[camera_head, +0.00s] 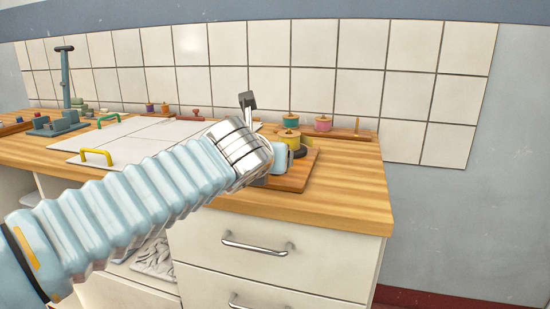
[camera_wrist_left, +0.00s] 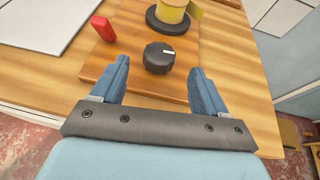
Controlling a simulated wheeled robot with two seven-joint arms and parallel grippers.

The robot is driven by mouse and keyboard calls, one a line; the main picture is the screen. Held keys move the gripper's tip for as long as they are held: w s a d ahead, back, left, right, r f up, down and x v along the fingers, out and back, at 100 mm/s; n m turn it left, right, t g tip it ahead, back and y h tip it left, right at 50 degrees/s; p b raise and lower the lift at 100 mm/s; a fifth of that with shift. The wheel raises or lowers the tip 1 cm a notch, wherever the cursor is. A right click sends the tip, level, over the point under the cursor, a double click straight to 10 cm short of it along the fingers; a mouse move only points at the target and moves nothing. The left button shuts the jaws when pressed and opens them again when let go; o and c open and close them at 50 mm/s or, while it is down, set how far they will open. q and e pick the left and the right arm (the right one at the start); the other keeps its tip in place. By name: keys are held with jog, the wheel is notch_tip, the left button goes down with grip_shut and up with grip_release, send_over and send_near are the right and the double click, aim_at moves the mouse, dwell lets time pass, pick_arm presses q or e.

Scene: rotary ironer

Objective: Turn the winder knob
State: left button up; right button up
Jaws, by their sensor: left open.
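The winder knob (camera_wrist_left: 158,58) is black and round with a white mark on top, and sits on a wooden board (camera_wrist_left: 140,82) in the left wrist view. My left gripper (camera_wrist_left: 160,66) is open, with its two blue fingers spread to the left and right of the knob. The knob is between the fingertips, with a visible gap on each side in the picture. A yellow spool (camera_wrist_left: 172,11) on a black disc stands just beyond the knob. In the head view my left arm hides the knob; the yellow spool (camera_head: 292,139) shows there. My right gripper is not in view.
A small red piece (camera_wrist_left: 103,28) stands on the board's left. Green-and-tan and pink spools (camera_head: 323,123) stand behind, near the tiled wall. White panels with yellow and green handles (camera_head: 97,156) lie left on the wooden counter (camera_head: 345,188). Drawers with metal handles (camera_head: 258,246) are below.

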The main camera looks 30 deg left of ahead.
pick_arm(q)
jog(key=x, duration=0.7)
jog(key=shift+w+a, duration=0.1)
jog(key=shift+w, duration=0.1)
jog(key=c, duration=1)
